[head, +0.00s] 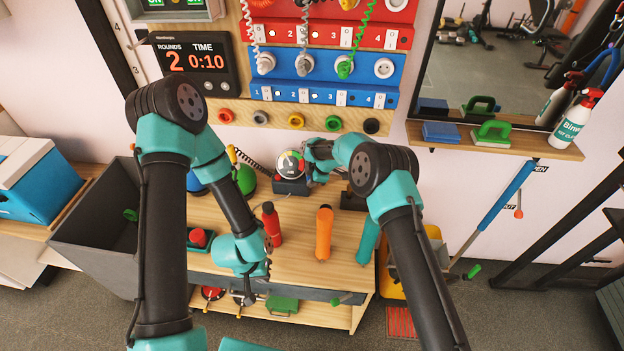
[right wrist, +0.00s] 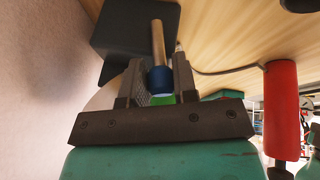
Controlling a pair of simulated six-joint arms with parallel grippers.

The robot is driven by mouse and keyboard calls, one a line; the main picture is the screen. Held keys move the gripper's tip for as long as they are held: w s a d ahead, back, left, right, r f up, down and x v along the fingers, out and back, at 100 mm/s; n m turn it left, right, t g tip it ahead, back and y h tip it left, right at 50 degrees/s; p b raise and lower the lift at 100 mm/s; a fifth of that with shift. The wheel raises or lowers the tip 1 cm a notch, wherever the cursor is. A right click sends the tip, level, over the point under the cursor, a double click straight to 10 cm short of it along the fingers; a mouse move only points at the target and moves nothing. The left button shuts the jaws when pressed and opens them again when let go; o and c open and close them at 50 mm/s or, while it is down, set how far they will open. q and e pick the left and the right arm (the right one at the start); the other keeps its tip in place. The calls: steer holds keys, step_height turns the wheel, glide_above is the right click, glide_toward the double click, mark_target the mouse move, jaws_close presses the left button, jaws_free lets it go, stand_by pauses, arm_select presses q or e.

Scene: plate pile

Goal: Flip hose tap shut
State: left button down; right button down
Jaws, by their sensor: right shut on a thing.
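My right gripper (head: 312,155) is at the back of the bench, beside a round gauge (head: 291,163). In the right wrist view its jaws (right wrist: 157,75) are shut on the blue end of a metal rod (right wrist: 158,40), which comes out of a dark block (right wrist: 128,35). I cannot tell whether this rod is the hose tap's lever. In the head view my arm and gripper hide the rod. My left gripper (head: 245,290) hangs low at the bench's front edge; its jaws are too small and dark to read.
A grey bin (head: 95,235) is at left. A diagonal blue pipe (head: 510,190) is on the right wall, near an orange knob (head: 519,213).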

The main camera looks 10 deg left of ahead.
steer(key=shift+s+f+n+t, duration=0.3)
steer(key=shift+s+t, duration=0.4)
steer(key=shift+t, duration=0.5)
steer(key=c, duration=0.9)
jaws_free()
steer(key=shift+d+r, duration=0.1)
steer(key=v, duration=1.7)
steer(key=shift+s+d, duration=0.15)
steer(key=shift+d, duration=0.05)
